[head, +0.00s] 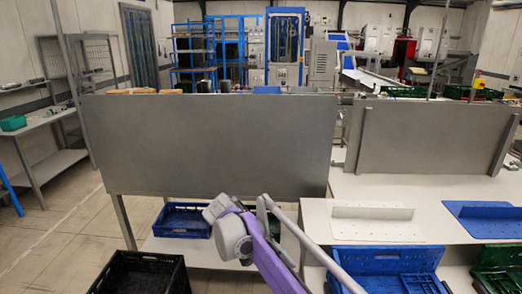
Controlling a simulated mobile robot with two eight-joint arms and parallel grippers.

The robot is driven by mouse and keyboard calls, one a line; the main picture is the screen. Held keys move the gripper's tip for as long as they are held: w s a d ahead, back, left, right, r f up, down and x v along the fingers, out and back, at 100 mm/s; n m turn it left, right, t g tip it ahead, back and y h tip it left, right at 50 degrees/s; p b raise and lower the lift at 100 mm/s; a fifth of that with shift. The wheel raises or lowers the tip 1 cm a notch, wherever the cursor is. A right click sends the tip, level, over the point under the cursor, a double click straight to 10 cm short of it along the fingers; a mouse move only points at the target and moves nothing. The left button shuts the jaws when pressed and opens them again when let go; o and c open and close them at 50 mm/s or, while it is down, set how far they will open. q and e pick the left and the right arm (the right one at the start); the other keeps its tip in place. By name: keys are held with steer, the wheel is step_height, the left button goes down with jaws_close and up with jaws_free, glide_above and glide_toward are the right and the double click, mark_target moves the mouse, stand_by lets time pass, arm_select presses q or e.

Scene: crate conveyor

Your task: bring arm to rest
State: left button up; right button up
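A purple and grey arm of mine rises from the bottom edge, right of the middle, with a round grey joint at its upper end. I make out no fingertips on it. Neither my left nor my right gripper shows in the head view, so I cannot see what either one holds. The arm stands in front of a large grey upright panel (210,145) and the white work table (345,187).
A black crate (143,258) stands at the lower left, and a blue crate (181,221) sits on a low shelf. More blue (378,258) and green (492,258) crates are at the lower right. A second grey panel (430,137) stands on the right. The left floor is clear.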

steer(key=s+d+f+t+y, duration=0.2)
steer(key=s+d+y, duration=0.2)
steer(key=s+d, duration=0.7)
steer(key=s+d+f+t+y, duration=0.1)
steer(key=s+f+y, duration=0.1)
steer(key=s+f, duration=0.2)
steer(key=s+f+t+y, duration=0.1)
steer(key=s+f, duration=0.4)
steer(key=s, duration=0.6)
steer(key=shift+s+d+f+t+y, duration=0.3)
steer(key=shift+d+t+y, duration=0.1)
steer(key=shift+t, duration=0.4)
steer(key=shift+c, duration=0.6)
steer(key=shift+d, duration=0.1)
